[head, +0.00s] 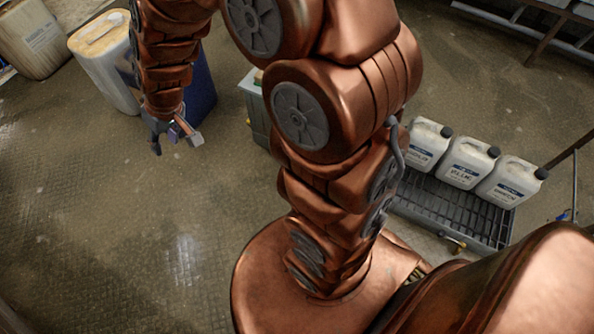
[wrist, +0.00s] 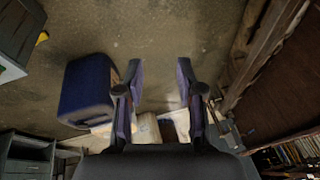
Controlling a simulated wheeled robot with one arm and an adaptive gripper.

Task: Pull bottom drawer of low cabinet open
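My gripper (head: 177,135) hangs over the floor at the left of the head view. In the wrist view my gripper (wrist: 160,75) is open, with nothing between its two fingers. A low grey-green cabinet (head: 256,110) stands right of my gripper in the head view, apart from it and mostly hidden behind my arm. A grey-green body (wrist: 18,40) with a pale edge and a yellow bit shows at the top left of the wrist view; it may be the same cabinet. Its drawers cannot be made out.
A blue bin (head: 201,90) stands just behind my gripper, with pale containers (head: 104,62) beside it. A grey unit with drawer-like fronts (wrist: 28,160) shows in the wrist view. White jugs (head: 468,161) stand on a dark grated tray (head: 440,205) at right. The front left floor is clear.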

